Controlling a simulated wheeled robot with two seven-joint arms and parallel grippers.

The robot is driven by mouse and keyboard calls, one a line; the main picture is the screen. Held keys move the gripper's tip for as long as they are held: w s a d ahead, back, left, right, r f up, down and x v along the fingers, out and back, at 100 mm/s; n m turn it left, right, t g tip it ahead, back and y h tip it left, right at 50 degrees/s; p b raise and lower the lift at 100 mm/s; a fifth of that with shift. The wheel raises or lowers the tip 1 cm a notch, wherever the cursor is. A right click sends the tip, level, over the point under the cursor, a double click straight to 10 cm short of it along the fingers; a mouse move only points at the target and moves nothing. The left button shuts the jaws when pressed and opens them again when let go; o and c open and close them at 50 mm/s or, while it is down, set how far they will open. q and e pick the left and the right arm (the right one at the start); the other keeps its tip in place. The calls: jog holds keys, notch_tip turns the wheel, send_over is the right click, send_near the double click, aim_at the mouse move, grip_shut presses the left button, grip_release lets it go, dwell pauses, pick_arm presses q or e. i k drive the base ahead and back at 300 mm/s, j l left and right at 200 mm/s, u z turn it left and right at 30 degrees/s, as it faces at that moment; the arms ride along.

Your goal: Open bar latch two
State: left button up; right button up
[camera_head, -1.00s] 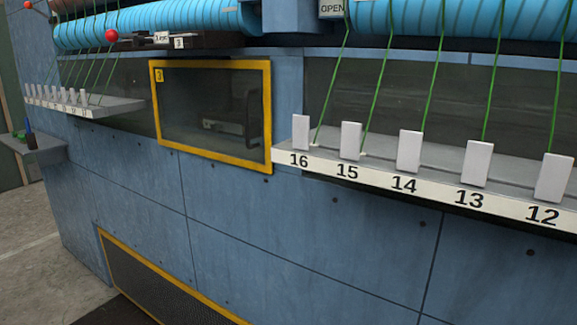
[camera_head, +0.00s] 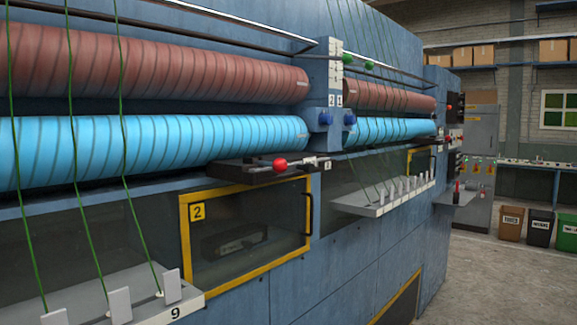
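A dark bar latch (camera_head: 262,168) with a red ball knob (camera_head: 280,164) is mounted on the blue machine, just above a yellow-framed door marked 2 (camera_head: 187,245). A small white tag (camera_head: 326,165) sits at the latch's right end; its marking is too small to read surely. The door is dark glass with a black handle (camera_head: 307,207) on its right side, and it looks shut. Neither of my grippers is in view.
A light blue roller (camera_head: 150,148) and a brown roller (camera_head: 150,75) run above the latch. Ledges with white tabs stick out at lower left (camera_head: 190,305) and right of the door (camera_head: 375,208). Open floor (camera_head: 480,285) lies at right, with bins (camera_head: 540,228) behind.

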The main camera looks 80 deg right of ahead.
aim_at(279, 165)
jog(key=z, duration=2.65)
